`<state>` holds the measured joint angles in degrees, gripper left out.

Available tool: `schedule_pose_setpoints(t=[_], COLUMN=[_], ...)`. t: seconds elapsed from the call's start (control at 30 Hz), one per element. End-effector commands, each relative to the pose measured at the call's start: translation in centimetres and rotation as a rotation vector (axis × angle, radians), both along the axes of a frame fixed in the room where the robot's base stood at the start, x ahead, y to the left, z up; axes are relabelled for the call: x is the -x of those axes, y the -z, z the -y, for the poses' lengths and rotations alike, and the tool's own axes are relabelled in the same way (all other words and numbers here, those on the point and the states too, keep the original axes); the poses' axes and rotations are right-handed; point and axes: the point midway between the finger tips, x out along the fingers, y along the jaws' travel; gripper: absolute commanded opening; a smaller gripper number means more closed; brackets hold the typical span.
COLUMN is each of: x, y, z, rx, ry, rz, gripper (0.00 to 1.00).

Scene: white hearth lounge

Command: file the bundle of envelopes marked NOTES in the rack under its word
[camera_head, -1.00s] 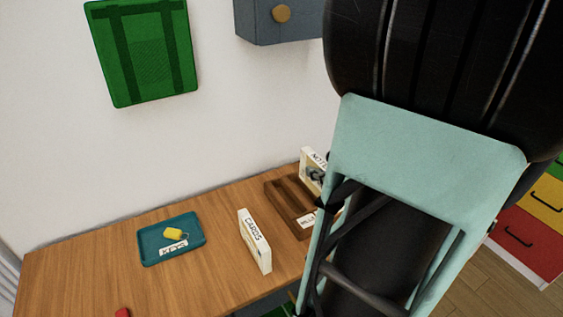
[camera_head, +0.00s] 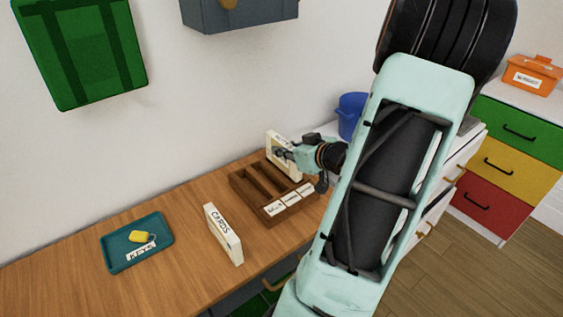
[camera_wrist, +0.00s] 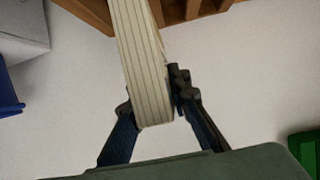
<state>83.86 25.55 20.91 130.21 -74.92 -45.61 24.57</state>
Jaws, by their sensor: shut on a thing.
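The NOTES bundle (camera_head: 272,146) is a cream, upright block at the back right of the rack; its lettering is partly covered. My gripper (camera_head: 285,154) is shut on it from the right. In the wrist view, the bundle's striped edge (camera_wrist: 142,60) stands between my two fingers (camera_wrist: 153,108). The brown wooden rack (camera_head: 240,185) has slots and white word labels (camera_head: 290,200) on its front, too small to read surely. The bundle's lower part is hidden behind the rack or in it; I cannot tell whether it is inside a slot.
A cream CARDS bundle (camera_head: 224,236) stands left of the rack. A teal tray (camera_head: 112,262) with a yellow-tagged key and a label lies further left. A blue bucket (camera_head: 350,112) stands behind my arm. The wall is close behind the table (camera_head: 180,220).

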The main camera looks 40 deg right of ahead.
Motion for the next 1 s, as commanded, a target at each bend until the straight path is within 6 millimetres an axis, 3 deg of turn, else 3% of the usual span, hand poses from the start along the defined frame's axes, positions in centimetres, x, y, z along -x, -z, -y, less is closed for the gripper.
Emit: schedule_pose_setpoints(t=[0.1,0.43,0.6,1.0], x=[-1.0,-2.0,-1.9,-1.9], y=[1.7,3.4,6.1,6.6], z=[0.9,2.0,1.9,1.9], rx=[-0.001,-0.001,-0.003,0.000], ry=[0.000,0.000,0.001,0.000], rz=[0.002,0.002,0.000,0.001], gripper=[0.00,0.00,0.00,0.00])
